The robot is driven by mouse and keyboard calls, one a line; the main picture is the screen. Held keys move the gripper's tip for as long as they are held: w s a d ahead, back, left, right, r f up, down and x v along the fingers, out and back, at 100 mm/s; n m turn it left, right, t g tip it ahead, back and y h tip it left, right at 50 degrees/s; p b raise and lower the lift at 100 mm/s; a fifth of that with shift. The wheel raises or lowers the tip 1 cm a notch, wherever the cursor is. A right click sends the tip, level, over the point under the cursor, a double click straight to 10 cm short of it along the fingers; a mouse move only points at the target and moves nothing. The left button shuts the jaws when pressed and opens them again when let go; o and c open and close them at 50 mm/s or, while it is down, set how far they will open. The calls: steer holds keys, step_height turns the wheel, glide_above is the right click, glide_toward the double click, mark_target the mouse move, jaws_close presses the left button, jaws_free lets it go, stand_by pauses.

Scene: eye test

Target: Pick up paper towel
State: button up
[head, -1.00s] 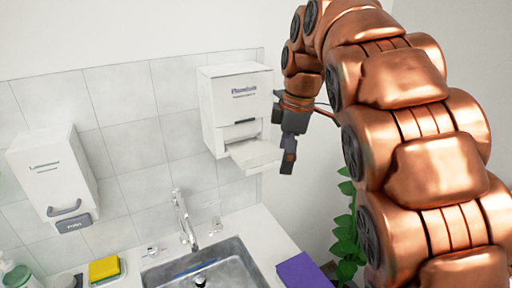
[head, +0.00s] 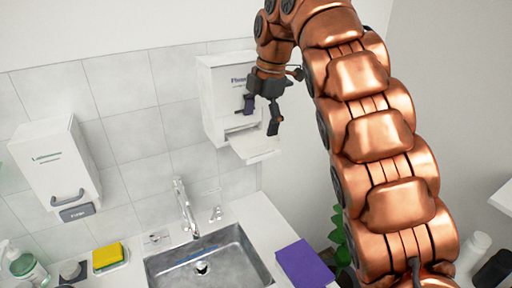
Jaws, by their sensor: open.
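A white paper towel (head: 255,149) sticks out of the slot at the bottom of a white wall dispenser (head: 215,105). My gripper (head: 262,118) is in front of the dispenser's right side, just above the paper towel in the picture, with its fingers pointing down. The fingers are apart and nothing is between them. One finger overlaps the dispenser's front, the other overlaps the area by the towel's right part. I cannot tell whether the gripper touches either. My arm hides the dispenser's upper right part.
A second white dispenser (head: 55,165) hangs on the left wall. A green plant (head: 339,232) stands right of the counter.

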mark_target(256, 139)
steer(key=shift+w+a+f+b, duration=0.1)
steer(key=shift+a+f+b, duration=0.05)
steer(key=shift+f+b, duration=0.65)
steer(key=shift+w+a+f+b, duration=0.15)
steer(key=shift+f+b, duration=0.35)
steer(key=shift+f, duration=0.55)
steer(key=shift+w+a+f+b, duration=0.1)
steer(key=shift+f+b, duration=0.55)
steer(key=shift+f, duration=0.25)
steer(key=c, duration=0.5)
